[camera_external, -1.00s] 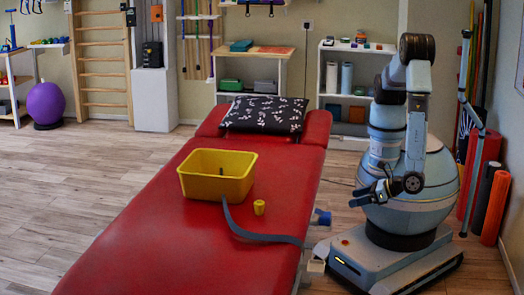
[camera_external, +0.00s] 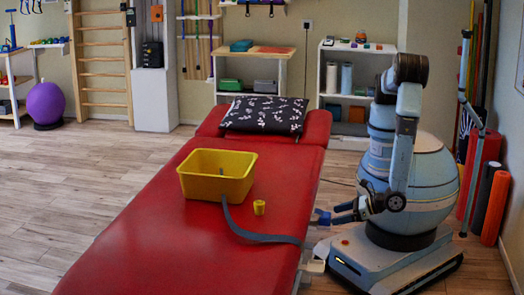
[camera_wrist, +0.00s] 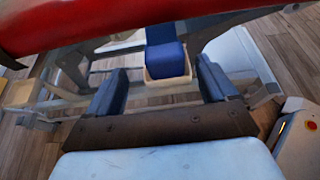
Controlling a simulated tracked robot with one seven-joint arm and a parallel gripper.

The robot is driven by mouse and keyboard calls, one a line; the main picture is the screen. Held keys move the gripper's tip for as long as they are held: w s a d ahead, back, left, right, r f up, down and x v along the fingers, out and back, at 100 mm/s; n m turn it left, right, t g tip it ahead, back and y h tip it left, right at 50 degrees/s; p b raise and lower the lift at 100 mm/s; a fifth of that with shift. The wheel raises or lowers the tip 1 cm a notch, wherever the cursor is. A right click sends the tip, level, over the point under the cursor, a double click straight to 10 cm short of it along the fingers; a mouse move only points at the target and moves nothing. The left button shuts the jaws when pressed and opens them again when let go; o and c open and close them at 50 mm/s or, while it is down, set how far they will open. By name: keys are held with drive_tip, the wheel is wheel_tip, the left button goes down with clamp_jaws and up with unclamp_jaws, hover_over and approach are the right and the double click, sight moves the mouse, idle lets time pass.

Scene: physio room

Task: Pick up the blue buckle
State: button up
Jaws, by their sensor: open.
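The blue buckle (camera_external: 322,217) is just off the right edge of the red couch in the outside view. In the wrist view my gripper (camera_wrist: 160,72) is open, one blue finger on each side of the buckle. A gap shows on both sides. I cannot tell how deep the buckle is between the fingers.
The red couch (camera_external: 140,250) fills the middle and its edge (camera_wrist: 60,30) spans the top of the wrist view. On it are a yellow bin (camera_external: 215,188), a small yellow cup (camera_external: 259,207) and a blue-grey strap (camera_external: 255,236). Pale frame bars lie under the couch.

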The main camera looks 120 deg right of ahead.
sight(327, 214)
drive_tip(key=shift+d+r+x, duration=0.1)
drive_tip(key=shift+d+x, duration=0.05)
drive_tip(key=shift+x, duration=1.2)
drive_tip(key=shift+d+r+x, duration=0.1)
drive_tip(key=shift+d+x, duration=0.05)
drive_tip(key=shift+x, duration=1.2)
drive_tip(key=shift+s, duration=0.15)
drive_tip(key=c, duration=1.1)
drive_tip(key=shift+r, duration=0.15)
